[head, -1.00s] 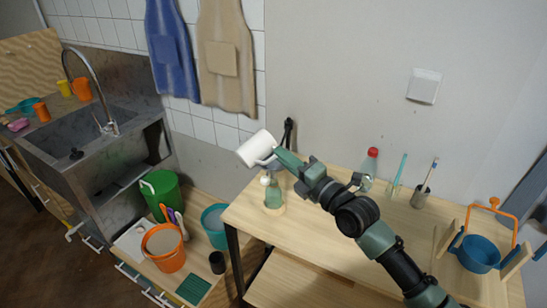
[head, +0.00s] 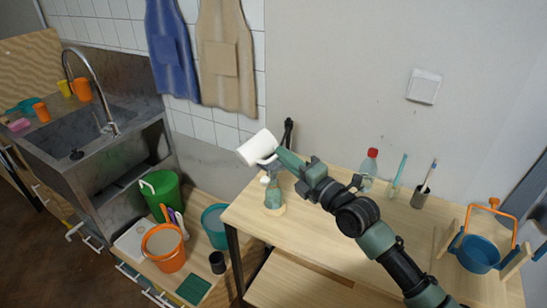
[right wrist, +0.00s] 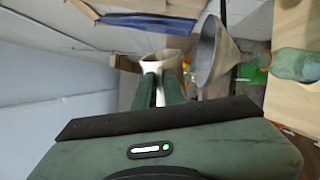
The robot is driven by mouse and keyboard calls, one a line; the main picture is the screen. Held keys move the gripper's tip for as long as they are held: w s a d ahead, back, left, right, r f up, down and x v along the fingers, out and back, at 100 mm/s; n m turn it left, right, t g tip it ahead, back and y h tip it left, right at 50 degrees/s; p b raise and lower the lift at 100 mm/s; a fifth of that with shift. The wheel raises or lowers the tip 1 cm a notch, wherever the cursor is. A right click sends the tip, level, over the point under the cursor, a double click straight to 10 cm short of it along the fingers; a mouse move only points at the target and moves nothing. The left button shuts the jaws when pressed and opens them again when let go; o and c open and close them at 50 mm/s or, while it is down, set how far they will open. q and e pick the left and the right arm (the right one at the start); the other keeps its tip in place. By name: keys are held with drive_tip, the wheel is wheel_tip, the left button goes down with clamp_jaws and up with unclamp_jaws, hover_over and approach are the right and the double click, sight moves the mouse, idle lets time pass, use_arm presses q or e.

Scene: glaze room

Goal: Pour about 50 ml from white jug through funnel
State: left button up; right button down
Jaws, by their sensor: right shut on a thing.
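The white jug (head: 257,147) is held by my right gripper (head: 276,160), which is shut on its handle side. The jug is tilted, leaning to the left, above the clear green bottle (head: 273,196) on the wooden table. The right wrist view shows the jug (right wrist: 158,66) between my green fingers. There the grey funnel (right wrist: 212,55) is beside the jug, its wide mouth toward it and its narrow end toward the bottle (right wrist: 295,64). In the head view the funnel is mostly hidden behind the jug and gripper. I cannot see any liquid stream. My left gripper is not in view.
A red-capped bottle (head: 369,163), a grey cup (head: 420,197) with a brush, and a blue pot (head: 477,254) stand on the table to the right. An orange bucket (head: 164,248) and a green bin (head: 161,194) are on the lower surface at left. The table's front middle is clear.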

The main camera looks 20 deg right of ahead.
drive_tip(key=shift+d, duration=0.25)
drive_tip(key=shift+a+r+m+p, duration=0.15)
drive_tip(key=shift+a+m+p, duration=0.2)
drive_tip(key=shift+m, duration=0.35)
idle(1.1)
drive_tip(key=shift+f+m, duration=0.25)
drive_tip(key=shift+m, duration=0.15)
idle(0.5)
